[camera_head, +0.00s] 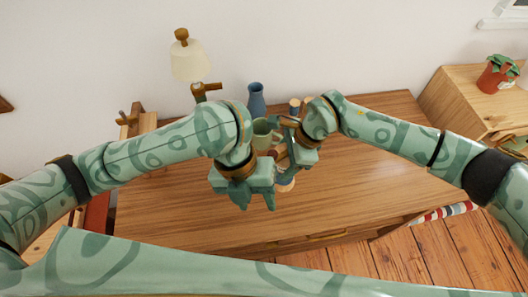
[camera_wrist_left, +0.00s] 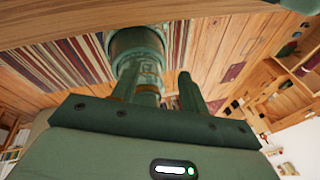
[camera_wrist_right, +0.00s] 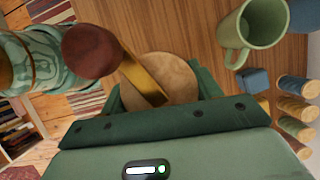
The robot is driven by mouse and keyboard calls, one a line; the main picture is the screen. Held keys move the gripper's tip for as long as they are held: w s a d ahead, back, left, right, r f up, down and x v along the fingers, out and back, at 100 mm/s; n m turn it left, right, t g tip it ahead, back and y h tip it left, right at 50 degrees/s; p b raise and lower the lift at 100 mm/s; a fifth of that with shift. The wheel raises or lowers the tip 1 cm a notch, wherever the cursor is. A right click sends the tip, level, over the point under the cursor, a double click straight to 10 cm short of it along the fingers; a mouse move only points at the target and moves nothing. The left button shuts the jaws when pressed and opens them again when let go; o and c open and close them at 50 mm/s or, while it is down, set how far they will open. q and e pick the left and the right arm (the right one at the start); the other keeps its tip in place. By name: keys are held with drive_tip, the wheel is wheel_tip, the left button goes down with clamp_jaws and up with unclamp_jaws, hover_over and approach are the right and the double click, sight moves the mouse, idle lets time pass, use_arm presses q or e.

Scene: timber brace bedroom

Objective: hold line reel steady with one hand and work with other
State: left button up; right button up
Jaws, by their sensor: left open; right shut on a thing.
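The line reel (camera_wrist_right: 178,80) shows in the right wrist view as a pale round wooden disc with a brass crank arm (camera_wrist_right: 143,80) and a dark red-brown knob (camera_wrist_right: 90,50). My right gripper (camera_head: 288,170) is shut on it. In the head view the reel (camera_head: 286,186) is mostly hidden by the grippers; only a pale part shows low down. My left gripper (camera_head: 257,203) is open and empty, left of the reel and nearer the front edge. Its fingers also show in the left wrist view (camera_wrist_left: 165,95), with no reel between them.
A green mug (camera_head: 262,132), a blue vase (camera_head: 256,102) and several thread spools (camera_wrist_right: 296,110) stand behind the grippers. A small blue block (camera_wrist_right: 254,80) lies near the mug. A lamp (camera_head: 189,60) stands at the back left. The table (camera_head: 385,175) is clear at right and front left.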

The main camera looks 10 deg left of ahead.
use_arm(q)
drive_tip(key=s+a+f+n+g+h, duration=0.1)
drive_tip(key=s+f+n+g+h, duration=0.2)
drive_tip(key=s+n+g+h, duration=0.15)
drive_tip(key=n+t+h, duration=1)
drive_tip(key=n+t, duration=0.1)
drive_tip(key=n, duration=0.5)
approach(280, 155)
drive_tip(key=s+a+r, duration=0.2)
drive_tip(key=a+r, duration=0.1)
drive_tip(key=a, duration=0.2)
drive_tip(key=x, duration=1.1)
drive_tip(key=shift+s, duration=0.3)
drive_tip(key=shift+r, duration=0.15)
clamp_jaws()
